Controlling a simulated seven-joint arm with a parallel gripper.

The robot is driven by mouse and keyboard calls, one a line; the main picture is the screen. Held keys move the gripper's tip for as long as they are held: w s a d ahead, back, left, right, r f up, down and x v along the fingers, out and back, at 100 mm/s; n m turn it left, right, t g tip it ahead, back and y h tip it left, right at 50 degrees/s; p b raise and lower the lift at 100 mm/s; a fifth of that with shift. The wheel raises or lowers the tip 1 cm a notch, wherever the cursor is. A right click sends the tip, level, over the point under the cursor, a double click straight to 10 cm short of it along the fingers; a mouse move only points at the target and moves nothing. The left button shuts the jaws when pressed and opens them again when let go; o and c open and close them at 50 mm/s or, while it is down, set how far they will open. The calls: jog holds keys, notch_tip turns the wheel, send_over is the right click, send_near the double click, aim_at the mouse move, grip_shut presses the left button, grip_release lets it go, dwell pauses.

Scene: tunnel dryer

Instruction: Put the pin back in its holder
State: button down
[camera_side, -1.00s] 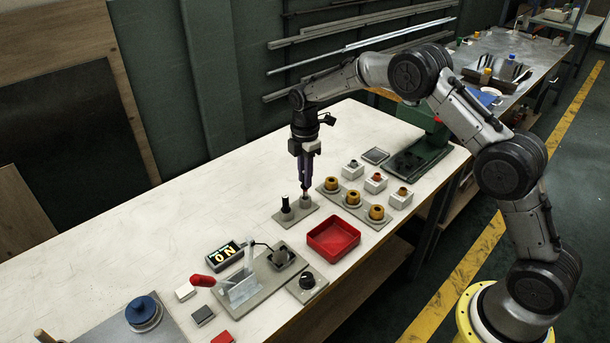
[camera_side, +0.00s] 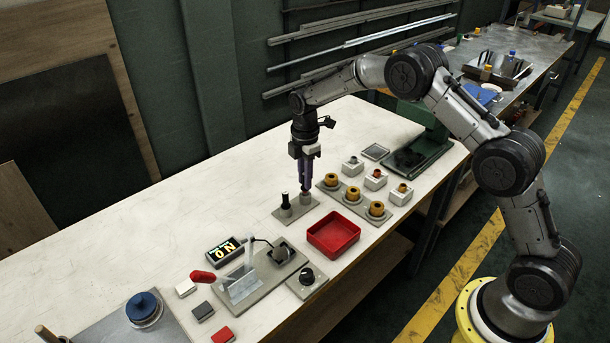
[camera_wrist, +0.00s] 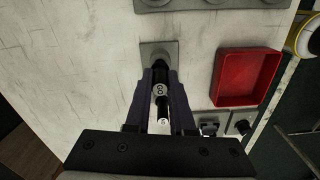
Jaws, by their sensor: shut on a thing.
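My gripper (camera_side: 305,187) points straight down over the right-hand post of the grey holder plate (camera_side: 283,217). Its fingers are shut on the pin, which is mostly hidden in the side view. In the wrist view my gripper (camera_wrist: 160,74) has its fingertips close together over the grey plate (camera_wrist: 146,46), with dark material between them. Whether the pin's lower end is inside the post or just above it, I cannot tell. A second, black pin (camera_side: 285,199) stands upright in the left-hand post, close beside my fingers.
A red tray (camera_side: 333,251) lies to the right of the holder. A plate with several orange rings (camera_side: 353,194) is just behind it. A lever fixture (camera_side: 242,286) and a display (camera_side: 223,250) are in front.

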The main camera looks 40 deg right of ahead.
jog(key=shift+f, duration=0.95)
jog(key=c, duration=0.7)
grip_release()
notch_tip(320, 180, up, 14)
jog(key=shift+f, duration=0.15)
